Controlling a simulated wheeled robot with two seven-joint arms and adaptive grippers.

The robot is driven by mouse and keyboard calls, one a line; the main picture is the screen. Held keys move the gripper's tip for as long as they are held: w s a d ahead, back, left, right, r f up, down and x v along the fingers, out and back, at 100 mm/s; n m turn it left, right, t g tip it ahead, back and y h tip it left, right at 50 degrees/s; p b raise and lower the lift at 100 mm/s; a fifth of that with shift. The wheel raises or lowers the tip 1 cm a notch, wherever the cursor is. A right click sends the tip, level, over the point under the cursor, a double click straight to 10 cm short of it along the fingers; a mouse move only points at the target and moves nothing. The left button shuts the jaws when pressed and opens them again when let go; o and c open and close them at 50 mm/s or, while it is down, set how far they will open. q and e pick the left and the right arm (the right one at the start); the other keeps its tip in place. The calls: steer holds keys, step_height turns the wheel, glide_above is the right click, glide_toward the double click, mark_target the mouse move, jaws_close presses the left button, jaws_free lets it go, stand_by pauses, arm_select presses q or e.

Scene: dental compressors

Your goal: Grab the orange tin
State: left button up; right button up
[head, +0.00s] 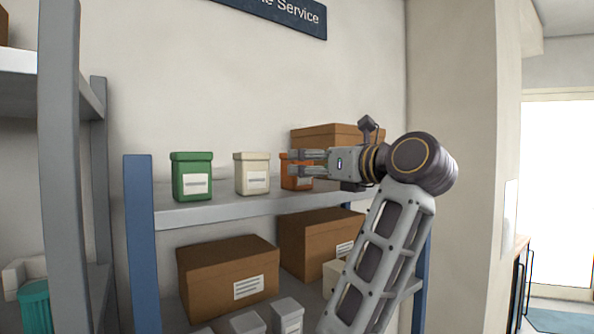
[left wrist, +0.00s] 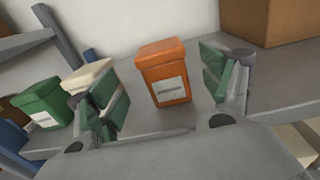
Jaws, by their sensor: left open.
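The orange tin (head: 290,182) stands upright on the top shelf (head: 230,211), with a pale label on its front. In the head view my left gripper (head: 302,162) covers part of it. In the left wrist view the orange tin (left wrist: 163,75) is seen whole, between and beyond the two open fingers of my left gripper (left wrist: 165,95). The fingers are apart from it on both sides, and nothing is held. My right gripper is not in view.
A cream tin (head: 252,174) and a green tin (head: 192,177) stand left of the orange tin. A cardboard box (head: 325,138) is behind it to the right. More boxes (head: 228,278) fill the lower shelf. A blue post (head: 140,240) bounds the shelf's left end.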

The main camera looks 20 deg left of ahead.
mark_target(305, 162)
arm_select(q)
steer(key=shift+x, duration=0.8)
steer(key=shift+p+x, duration=0.75)
steer(key=shift+x, duration=1.8)
steer(key=shift+w+d+f, duration=0.1)
steer(key=c, duration=1.3)
steer(key=shift+r, duration=5.05)
